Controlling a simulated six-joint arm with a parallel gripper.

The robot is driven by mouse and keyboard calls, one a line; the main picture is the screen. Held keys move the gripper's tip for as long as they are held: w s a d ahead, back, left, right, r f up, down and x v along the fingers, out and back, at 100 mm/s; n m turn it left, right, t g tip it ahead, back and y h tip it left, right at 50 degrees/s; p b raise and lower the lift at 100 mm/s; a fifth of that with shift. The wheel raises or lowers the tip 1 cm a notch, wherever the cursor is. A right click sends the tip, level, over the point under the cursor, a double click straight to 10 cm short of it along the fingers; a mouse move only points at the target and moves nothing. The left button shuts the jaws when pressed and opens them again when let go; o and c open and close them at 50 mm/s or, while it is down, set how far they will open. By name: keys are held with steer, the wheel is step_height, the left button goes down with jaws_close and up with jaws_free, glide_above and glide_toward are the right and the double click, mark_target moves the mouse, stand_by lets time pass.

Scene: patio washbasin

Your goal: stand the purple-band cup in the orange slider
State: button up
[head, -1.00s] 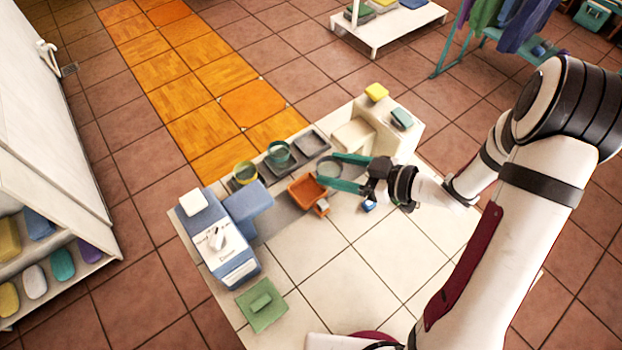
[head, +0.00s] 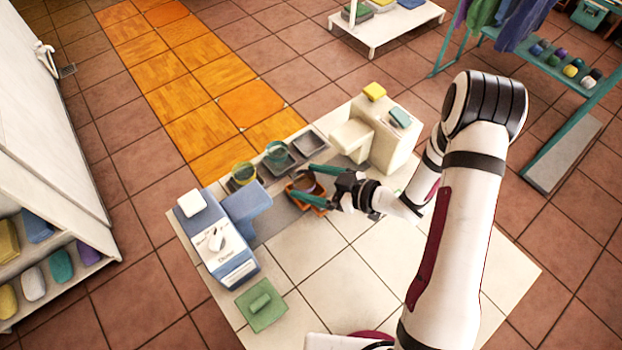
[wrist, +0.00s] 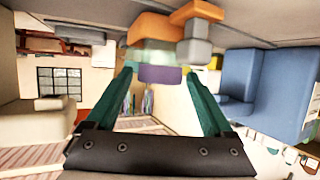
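The purple-band cup (wrist: 160,74) is between the fingertips of my gripper (wrist: 160,78) in the wrist view, its pale clear part toward the orange slider. In the head view my gripper (head: 304,183) has its teal fingers around the cup, directly over the orange slider (head: 306,200). The slider also shows in the wrist view (wrist: 160,27), close to the cup, with a grey block beside it. The fingers and cup hide most of the slider's inside. I cannot tell whether the cup touches its floor.
Behind the slider stand a yellow-band cup (head: 243,173) and a teal-band cup (head: 277,153) in grey trays, with an empty grey tray (head: 311,143) beside them. A blue-white dispenser (head: 222,250) stands left. The tiled counter at front right is clear.

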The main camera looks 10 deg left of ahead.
steer(key=shift+o, duration=0.2)
steer(key=shift+r, duration=0.15)
steer(key=v, duration=1.2)
